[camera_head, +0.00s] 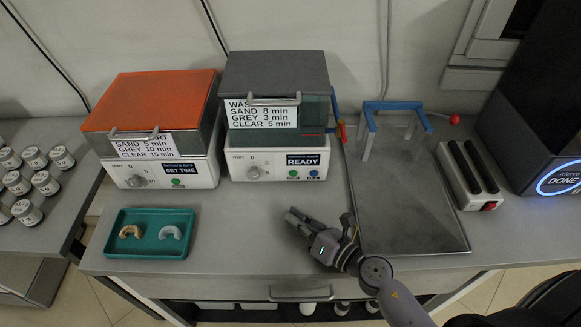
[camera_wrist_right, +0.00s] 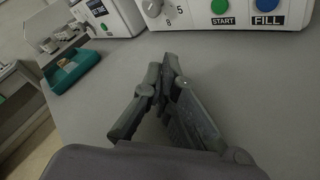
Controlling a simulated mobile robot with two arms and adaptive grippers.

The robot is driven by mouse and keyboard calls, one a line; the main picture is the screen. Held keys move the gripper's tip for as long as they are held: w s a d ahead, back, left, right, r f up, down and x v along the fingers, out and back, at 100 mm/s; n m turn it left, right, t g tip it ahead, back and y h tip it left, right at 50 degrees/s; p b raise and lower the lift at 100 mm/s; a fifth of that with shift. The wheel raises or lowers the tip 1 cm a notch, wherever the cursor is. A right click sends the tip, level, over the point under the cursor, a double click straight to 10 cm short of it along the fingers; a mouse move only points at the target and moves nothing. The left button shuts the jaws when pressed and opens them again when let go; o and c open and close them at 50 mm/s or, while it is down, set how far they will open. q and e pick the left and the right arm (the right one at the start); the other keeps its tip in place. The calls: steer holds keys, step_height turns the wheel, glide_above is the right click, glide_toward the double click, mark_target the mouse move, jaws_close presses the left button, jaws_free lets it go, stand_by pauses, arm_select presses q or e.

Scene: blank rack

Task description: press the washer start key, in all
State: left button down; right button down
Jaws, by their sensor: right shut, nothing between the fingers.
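The washer (camera_head: 277,140) stands at the middle back of the bench, with a grey lid and a label starting "WAS". Its display (camera_head: 303,161) reads READY. Below it are the green start key (camera_head: 293,174) and the blue fill key (camera_head: 313,173). In the right wrist view the green start key (camera_wrist_right: 221,7), marked START, is near the top edge, left of the blue fill key (camera_wrist_right: 268,6). My right gripper (camera_head: 292,214) is shut and empty, in front of the washer and apart from the keys. It also shows in the right wrist view (camera_wrist_right: 164,72). My left gripper is not seen.
An orange-lidded machine (camera_head: 150,100) reading SET TIME stands left of the washer. A green tray (camera_head: 150,248) with two arch-shaped pieces lies in front.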

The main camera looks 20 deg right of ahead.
mark_target(295, 198)
steer(key=shift+s, duration=0.15)
steer(key=shift+r, duration=0.1)
steer(key=shift+w+d, duration=0.4)
steer(key=shift+w, duration=1.05)
steer(key=shift+w+d, duration=0.45)
steer(key=shift+w, duration=0.95)
steer(key=shift+w+d, duration=0.4)
steer(key=shift+w, duration=1.05)
steer(key=shift+w+d, duration=0.1)
steer(key=shift+w, duration=0.3)
steer(key=shift+w+d, duration=0.1)
steer(key=shift+w, duration=0.3)
steer(key=shift+s, duration=0.1)
steer(key=shift+s+a, duration=0.2)
steer(key=shift+s, duration=0.5)
steer(key=shift+s, duration=0.1)
